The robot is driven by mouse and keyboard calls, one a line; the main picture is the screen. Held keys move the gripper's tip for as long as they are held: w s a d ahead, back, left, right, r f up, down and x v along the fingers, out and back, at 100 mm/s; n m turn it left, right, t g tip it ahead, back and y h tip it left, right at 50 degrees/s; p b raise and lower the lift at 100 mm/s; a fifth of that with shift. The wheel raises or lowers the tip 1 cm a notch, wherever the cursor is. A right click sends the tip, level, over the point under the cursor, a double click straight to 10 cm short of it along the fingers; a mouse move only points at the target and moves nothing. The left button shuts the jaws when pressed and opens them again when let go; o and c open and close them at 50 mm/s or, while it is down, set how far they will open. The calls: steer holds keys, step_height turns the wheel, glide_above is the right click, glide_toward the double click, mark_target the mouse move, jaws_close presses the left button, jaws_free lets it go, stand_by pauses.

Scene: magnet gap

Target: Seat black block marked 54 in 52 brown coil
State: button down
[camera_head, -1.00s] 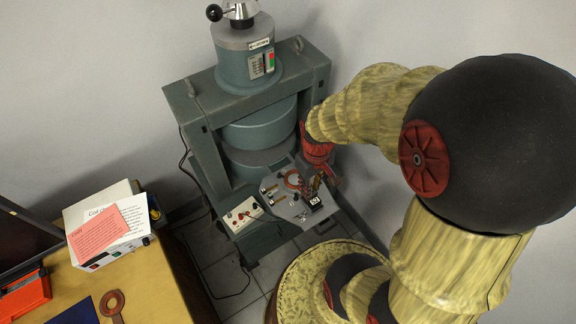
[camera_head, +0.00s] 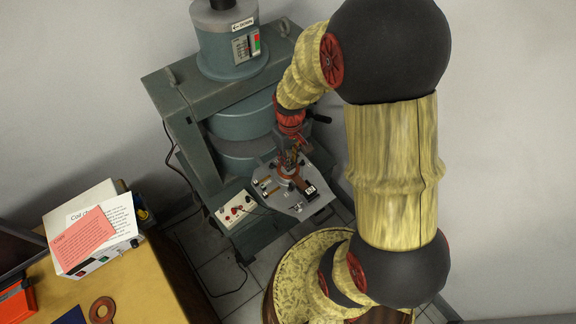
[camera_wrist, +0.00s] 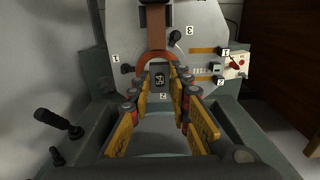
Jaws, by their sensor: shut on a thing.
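The black block (camera_wrist: 160,82) with a pale number label, too small to read surely, sits between my gripper's fingertips (camera_wrist: 160,72) in the wrist view. My gripper is shut on it. The brown coil's ring (camera_wrist: 142,58) curves behind the block, with its brown strip (camera_wrist: 155,18) running away at the top. In the head view my gripper (camera_head: 289,157) points down over the ring (camera_head: 287,179). I cannot tell whether the block is inside the ring or just above it.
The coil lies on a grey plate (camera_head: 290,205) in front of the green magnet frame (camera_head: 195,130). Small black knobs (camera_wrist: 176,43) stand on the plate. A white control box (camera_head: 236,209) is at its left. A yellow table (camera_head: 140,285) holds papers and another brown ring (camera_head: 102,309).

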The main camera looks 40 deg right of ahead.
steer(key=shift+w+f, duration=0.35)
steer(key=shift+f, duration=0.05)
steer(key=shift+w+d+f+b, duration=0.1)
steer(key=shift+f+b, duration=0.15)
steer(key=shift+f, duration=0.35)
steer(key=shift+w+a+f+b, duration=0.15)
steer(key=shift+f+b, duration=0.1)
steer(key=shift+f, duration=0.4)
steer(key=shift+w+d+f+b, duration=0.15)
steer(key=shift+f+b, duration=0.1)
steer(key=shift+f, duration=0.35)
steer(key=shift+s+f, duration=0.1)
steer(key=shift+f, duration=0.15)
steer(key=c, duration=1.7)
jaws_free()
steer(key=shift+f, duration=0.1)
steer(key=shift+o, duration=0.2)
